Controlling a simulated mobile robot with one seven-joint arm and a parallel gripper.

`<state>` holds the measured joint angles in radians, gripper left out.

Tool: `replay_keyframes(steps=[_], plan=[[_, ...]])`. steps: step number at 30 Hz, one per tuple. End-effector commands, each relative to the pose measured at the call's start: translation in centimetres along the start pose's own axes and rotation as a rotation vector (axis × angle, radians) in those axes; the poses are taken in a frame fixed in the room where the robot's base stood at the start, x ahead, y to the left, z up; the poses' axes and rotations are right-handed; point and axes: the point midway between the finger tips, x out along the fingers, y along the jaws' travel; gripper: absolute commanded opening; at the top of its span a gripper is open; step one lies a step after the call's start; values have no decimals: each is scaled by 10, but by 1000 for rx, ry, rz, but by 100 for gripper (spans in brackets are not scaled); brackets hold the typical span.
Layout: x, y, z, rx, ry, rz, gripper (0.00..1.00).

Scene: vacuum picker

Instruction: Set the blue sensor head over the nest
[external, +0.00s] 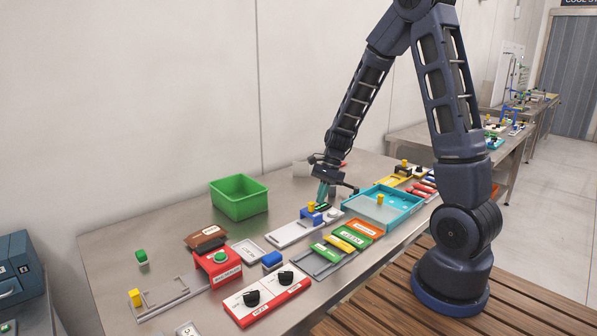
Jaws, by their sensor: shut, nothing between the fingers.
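A blue block with a yellow knob (312,218), which looks like the sensor head, sits on a long pale grey rail plate (290,233) in the middle of the table. My gripper (322,200) points down, close above and behind this block. Its fingers are small here and no object shows between them. Whether the fingertips touch the block or its knob cannot be told. I cannot make out for certain which part is the nest.
A green bin (239,197) stands at the back left. A teal tray (408,208) lies to the right of the rail. A red-and-white knob panel (265,298) and a red button box (218,266) are at the front left. Clear metal table (110,240) shows at the far left.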

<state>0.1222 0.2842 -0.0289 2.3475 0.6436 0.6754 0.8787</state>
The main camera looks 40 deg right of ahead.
Motion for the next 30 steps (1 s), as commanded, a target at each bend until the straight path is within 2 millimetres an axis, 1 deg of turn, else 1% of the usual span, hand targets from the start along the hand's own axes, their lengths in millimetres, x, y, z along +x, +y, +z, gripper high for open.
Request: replay_keyframes(steps=[1, 3, 6, 19, 21, 23, 25, 30], plan=[[2, 0, 6, -1, 0, 1, 0], [5, 0, 12, -1, 0, 1, 0], [7, 0, 17, 0, 1, 0, 0], [8, 0, 21, 0, 1, 0, 0], [9, 0, 24, -1, 1, 0, 0], [12, 0, 31, -3, 1, 1, 0], [17, 0, 43, -4, 0, 2, 0], [31, 0, 79, -6, 0, 2, 0]])
